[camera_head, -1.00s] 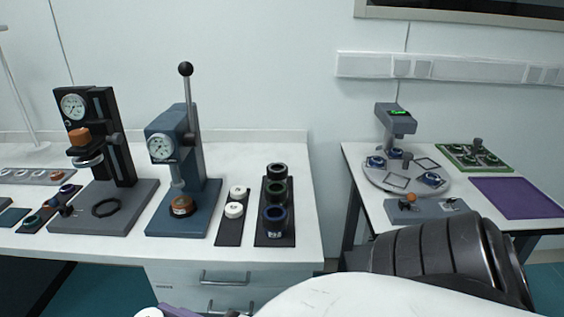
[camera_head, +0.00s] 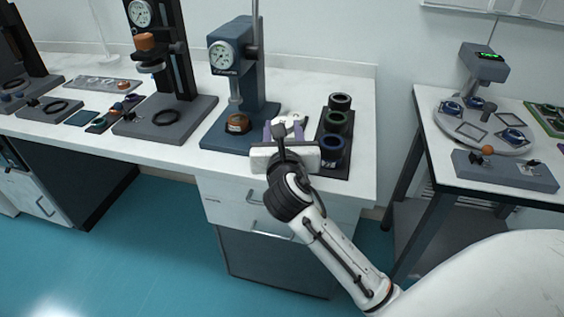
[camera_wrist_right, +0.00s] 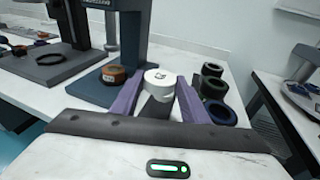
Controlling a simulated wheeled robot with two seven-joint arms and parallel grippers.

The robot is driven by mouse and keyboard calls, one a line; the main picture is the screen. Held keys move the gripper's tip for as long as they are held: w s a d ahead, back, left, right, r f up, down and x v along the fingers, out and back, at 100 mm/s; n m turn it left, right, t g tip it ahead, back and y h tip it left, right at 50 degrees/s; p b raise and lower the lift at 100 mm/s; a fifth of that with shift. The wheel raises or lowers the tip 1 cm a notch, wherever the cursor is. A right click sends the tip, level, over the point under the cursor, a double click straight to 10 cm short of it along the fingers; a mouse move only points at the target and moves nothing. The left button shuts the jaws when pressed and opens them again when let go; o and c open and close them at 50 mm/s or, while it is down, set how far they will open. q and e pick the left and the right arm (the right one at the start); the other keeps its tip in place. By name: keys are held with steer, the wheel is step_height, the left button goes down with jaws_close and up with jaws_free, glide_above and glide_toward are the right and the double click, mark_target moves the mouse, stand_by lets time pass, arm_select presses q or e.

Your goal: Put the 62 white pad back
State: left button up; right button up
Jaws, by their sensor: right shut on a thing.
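My right gripper (camera_head: 283,128) is over the narrow dark strip of white pads, beside the blue-grey press. In the right wrist view, its purple fingers (camera_wrist_right: 158,82) are closed on the sides of a white round pad (camera_wrist_right: 158,77) with a small dark mark, too small to read. The dark strip (camera_wrist_right: 155,106) shows below the pad; whether they touch is unclear. In the head view, the arm and hand hide most of the strip, and only bits of white (camera_head: 290,120) show between the fingers. My left gripper is not in view.
The blue-grey press (camera_head: 228,95), with an orange-brown ring on its base, stands left of the hand. A black holder (camera_head: 343,172) with dark, green and blue rings stands close on the right. A second table (camera_head: 440,150) lies beyond a gap.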

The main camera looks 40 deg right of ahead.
steer(key=f, duration=0.1)
steer(key=w+f+b, duration=0.1)
steer(key=f, duration=0.3)
steer(key=shift+w+d+f+b, duration=0.15)
steer(key=shift+w+d+b, duration=0.05)
steer(key=shift+d+b, duration=0.15)
steer(key=shift+f, duration=0.6)
step_height(320, 180, down, 3)
steer(key=shift+f+b, duration=0.15)
steer(key=shift+b, duration=0.5)
steer(key=o, duration=1.1)
steer(key=shift+o, duration=0.2)
